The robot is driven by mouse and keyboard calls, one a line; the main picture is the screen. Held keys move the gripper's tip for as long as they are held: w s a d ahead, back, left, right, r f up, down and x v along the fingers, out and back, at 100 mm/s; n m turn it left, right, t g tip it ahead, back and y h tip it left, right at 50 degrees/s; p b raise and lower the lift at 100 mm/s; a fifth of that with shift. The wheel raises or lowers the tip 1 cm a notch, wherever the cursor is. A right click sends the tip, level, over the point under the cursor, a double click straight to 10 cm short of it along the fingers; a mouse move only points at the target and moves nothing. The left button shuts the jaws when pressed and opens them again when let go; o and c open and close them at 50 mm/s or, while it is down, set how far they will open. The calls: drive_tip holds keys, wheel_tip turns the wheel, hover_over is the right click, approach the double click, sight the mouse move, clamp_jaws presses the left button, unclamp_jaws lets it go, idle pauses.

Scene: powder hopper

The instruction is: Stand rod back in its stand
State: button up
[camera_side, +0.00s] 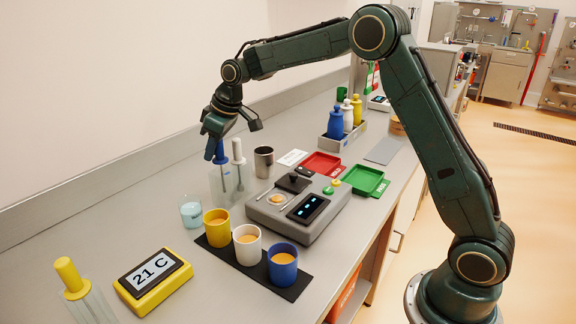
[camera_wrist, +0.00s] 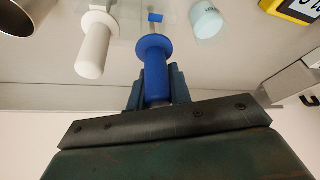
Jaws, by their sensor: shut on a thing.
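A rod with a blue handle (camera_side: 219,156) is upright under my gripper (camera_side: 216,133) in the side view. In the wrist view the blue handle (camera_wrist: 154,62) lies between the fingers of my gripper (camera_wrist: 155,88), which is shut on it. A clear stand (camera_side: 229,186) is right below and holds a white-handled rod (camera_side: 238,152), just right of the blue one. The white handle also shows in the wrist view (camera_wrist: 96,45). The blue rod's lower part is hard to see against the clear stand; I cannot tell whether it is in a hole.
A glass beaker (camera_side: 191,212) stands left of the clear stand and a metal cup (camera_side: 264,162) right of it. Yellow, white and blue cups (camera_side: 248,245) stand on a black mat in front, beside a balance (camera_side: 300,207). A yellow temperature display (camera_side: 153,282) is front left.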

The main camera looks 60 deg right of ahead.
drive_tip(key=shift+f, duration=1.2)
drive_tip(key=o, duration=1.6)
drive_tip(key=shift+c, duration=0.2)
drive_tip(key=shift+r, duration=3.8)
